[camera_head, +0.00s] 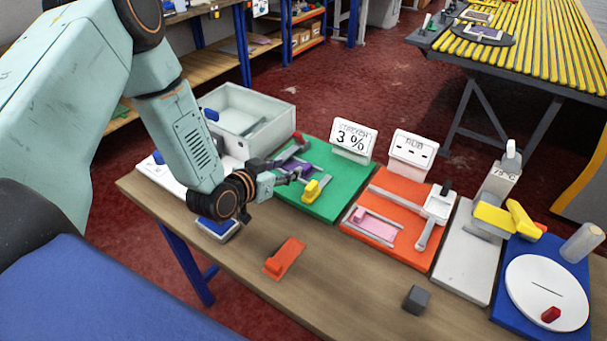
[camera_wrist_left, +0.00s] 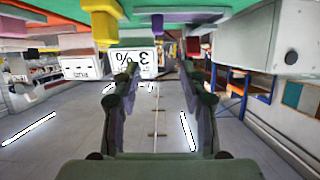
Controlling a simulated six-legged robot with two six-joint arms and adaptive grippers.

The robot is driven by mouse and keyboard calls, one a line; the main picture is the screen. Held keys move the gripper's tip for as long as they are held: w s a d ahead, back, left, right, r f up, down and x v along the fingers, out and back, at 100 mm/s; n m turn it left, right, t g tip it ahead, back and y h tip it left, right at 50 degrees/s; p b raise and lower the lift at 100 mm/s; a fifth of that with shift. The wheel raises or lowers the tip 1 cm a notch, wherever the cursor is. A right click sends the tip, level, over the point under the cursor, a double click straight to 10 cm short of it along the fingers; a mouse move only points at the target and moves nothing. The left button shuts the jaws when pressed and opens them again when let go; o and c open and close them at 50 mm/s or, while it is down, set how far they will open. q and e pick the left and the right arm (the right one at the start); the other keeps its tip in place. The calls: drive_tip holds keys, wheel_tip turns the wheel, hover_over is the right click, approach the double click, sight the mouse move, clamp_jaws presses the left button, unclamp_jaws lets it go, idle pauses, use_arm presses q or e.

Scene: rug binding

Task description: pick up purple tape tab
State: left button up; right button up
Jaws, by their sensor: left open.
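The purple tape tab (camera_head: 291,166) lies on the green board (camera_head: 341,208), partly hidden by my left gripper. A purple piece also shows at the top of the left wrist view (camera_wrist_left: 157,23), which is upside down. My left gripper (camera_head: 296,174) reaches in from the left, low over the board's left part, beside the purple piece. In the wrist view its two fingers are apart with nothing between them. I cannot tell whether a finger touches the tab. My right gripper is not in view.
A yellow block (camera_head: 312,190) and a red knob (camera_head: 298,136) are close to the gripper. A "STRETCH 3 %" sign (camera_head: 353,139) stands behind. A grey bin (camera_head: 262,103) is at the back left. An orange board (camera_head: 380,244) with a pink piece lies to the right.

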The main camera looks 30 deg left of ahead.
sight(305, 168)
use_arm(q)
drive_tip(key=f, duration=0.1)
drive_tip(key=w+f+b, duration=0.1)
drive_tip(key=shift+f, duration=0.35)
drive_tip(key=shift+w+d+f+b, duration=0.25)
drive_tip(key=shift+b, duration=0.2)
drive_tip(key=shift+w, duration=0.3)
drive_tip(key=shift+w+f, duration=0.15)
drive_tip(key=shift+w, duration=0.15)
drive_tip(key=x, duration=0.5)
drive_tip(key=shift+d+f, duration=0.1)
drive_tip(key=shift+d, duration=0.1)
drive_tip(key=shift+w, duration=0.3)
drive_tip(key=shift+s+a, duration=0.1)
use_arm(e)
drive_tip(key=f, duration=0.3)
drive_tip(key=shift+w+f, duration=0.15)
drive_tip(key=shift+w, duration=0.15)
